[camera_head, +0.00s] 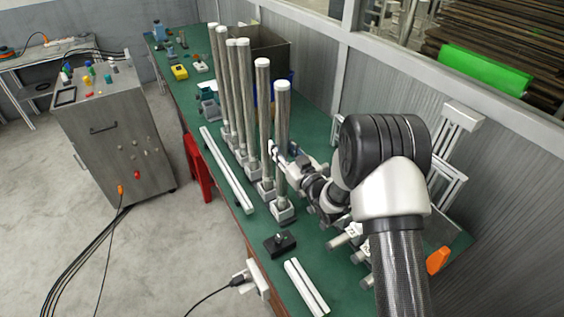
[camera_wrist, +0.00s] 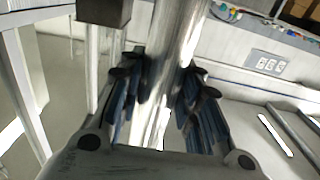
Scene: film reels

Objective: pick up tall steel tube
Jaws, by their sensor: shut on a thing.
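Several tall steel tubes with white tops stand upright in small square bases in a row along the green bench. The nearest tall steel tube (camera_head: 282,112) is at the right end of the row, beside a second tube (camera_head: 262,110). My gripper (camera_head: 280,152) reaches in from the right and is shut on the nearest tube, around its middle. In the wrist view the held tube (camera_wrist: 178,35) runs between the two fingers (camera_wrist: 160,95). The fingers partly hide the tube. It appears upright, with its lower end at its base (camera_head: 282,210).
The green bench (camera_head: 225,195) carries long pale bars (camera_head: 227,168), a black block (camera_head: 280,243) and short bars (camera_head: 306,287). A dark open bin (camera_head: 262,50) stands behind the row. A grey wall panel (camera_head: 400,80) closes the right side. A grey cabinet (camera_head: 115,140) stands left.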

